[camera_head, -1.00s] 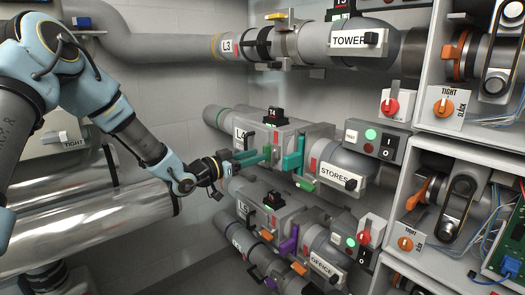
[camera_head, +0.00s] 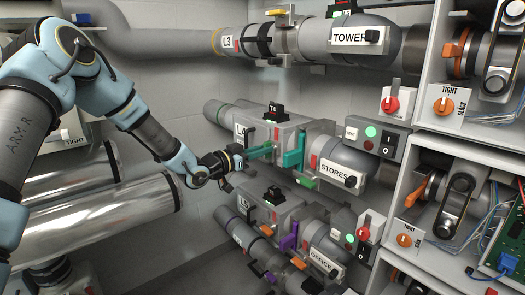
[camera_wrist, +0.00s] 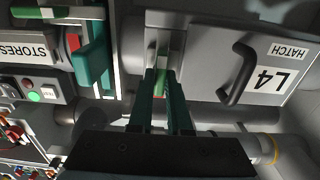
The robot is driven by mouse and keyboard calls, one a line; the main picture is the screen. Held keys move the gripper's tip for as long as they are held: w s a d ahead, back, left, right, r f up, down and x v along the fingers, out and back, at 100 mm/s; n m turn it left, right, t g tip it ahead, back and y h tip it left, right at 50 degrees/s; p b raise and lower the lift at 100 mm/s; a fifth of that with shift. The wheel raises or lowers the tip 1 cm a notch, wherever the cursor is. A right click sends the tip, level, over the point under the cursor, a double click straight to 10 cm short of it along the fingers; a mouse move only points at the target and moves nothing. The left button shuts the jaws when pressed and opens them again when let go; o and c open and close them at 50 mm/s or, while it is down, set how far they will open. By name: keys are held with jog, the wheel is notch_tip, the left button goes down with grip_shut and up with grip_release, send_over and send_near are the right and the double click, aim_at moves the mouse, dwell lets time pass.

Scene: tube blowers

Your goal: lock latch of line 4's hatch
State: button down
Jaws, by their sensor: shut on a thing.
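Line 4's hatch (camera_wrist: 205,75), a grey panel with a black handle (camera_wrist: 238,73) and an "L4 HATCH" label (camera_wrist: 278,72), appears upside down in the wrist view. It looks closed. The latch (camera_wrist: 162,62) is at the hatch's left edge, with red and green marks beside it, mostly hidden by my fingers. My gripper (camera_wrist: 162,88) has teal fingers and is shut on the latch. In the head view my gripper (camera_head: 260,151) reaches line 4's housing from the left, below the T4 block (camera_head: 275,111). The latch's exact angle is hard to tell.
A teal lever (camera_head: 293,158) stands just right of my gripper, near the STORES label (camera_head: 338,174). Line 5's housing (camera_head: 272,210) with a purple lever (camera_head: 289,238) lies below. Line 3's pipe (camera_head: 310,40) runs above. Shiny ducts (camera_head: 100,222) lie left.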

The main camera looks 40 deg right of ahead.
jog(key=shift+f+m+b, duration=0.1)
jog(key=shift+m+b, duration=0.2)
jog(key=shift+b, duration=0.25)
jog(key=m+b, duration=0.5)
jog(key=b, duration=0.4)
jog(key=m+b, duration=0.6)
jog(key=b, duration=0.3)
jog(key=m+b, duration=0.6)
jog(key=b, duration=0.4)
jog(key=shift+s+f, duration=0.3)
jog(key=shift+m, duration=0.3)
jog(key=c, duration=0.9)
grip_release()
jog(key=shift+r, duration=0.1)
jog(key=shift+o, duration=0.2)
jog(key=shift+a, duration=0.15)
